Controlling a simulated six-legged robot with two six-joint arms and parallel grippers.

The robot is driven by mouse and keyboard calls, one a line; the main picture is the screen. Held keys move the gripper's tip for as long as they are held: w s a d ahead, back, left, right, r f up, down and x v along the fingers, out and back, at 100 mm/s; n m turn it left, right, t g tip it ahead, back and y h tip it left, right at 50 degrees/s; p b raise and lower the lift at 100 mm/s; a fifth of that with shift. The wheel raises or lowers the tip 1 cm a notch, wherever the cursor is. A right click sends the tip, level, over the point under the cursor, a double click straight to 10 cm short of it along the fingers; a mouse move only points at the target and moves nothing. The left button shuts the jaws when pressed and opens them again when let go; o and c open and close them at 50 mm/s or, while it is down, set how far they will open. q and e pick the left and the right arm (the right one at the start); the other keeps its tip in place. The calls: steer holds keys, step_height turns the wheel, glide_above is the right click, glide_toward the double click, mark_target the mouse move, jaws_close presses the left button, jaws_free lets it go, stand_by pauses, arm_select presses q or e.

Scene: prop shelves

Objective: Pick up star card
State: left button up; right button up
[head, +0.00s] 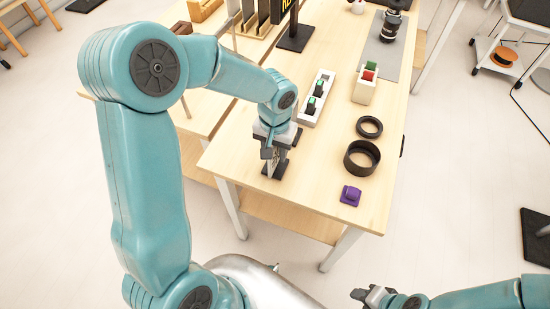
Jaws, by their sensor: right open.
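I cannot make out a star mark on anything, so I cannot tell which thing is the star card. My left gripper (272,155) points down at the near left part of the wooden table (325,183). Something small and pale shows between its fingers, with dark parts around and below it; I cannot tell whether it is gripped. My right gripper (368,296) is open, low at the bottom of the view, off the table's near edge.
A white holder (309,118) carries dark pieces with green tops. A pale box (363,94) holds red and green blocks. Two black rings (370,127) (362,158) and a purple piece (351,195) lie at right. A dark sign stand (296,37) is farther back.

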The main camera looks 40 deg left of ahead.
arm_select(q)
steer(key=shift+w+f, duration=0.1)
steer(key=shift+f, duration=0.1)
stand_by(0.4)
jaws_close()
steer(key=shift+r, duration=0.1)
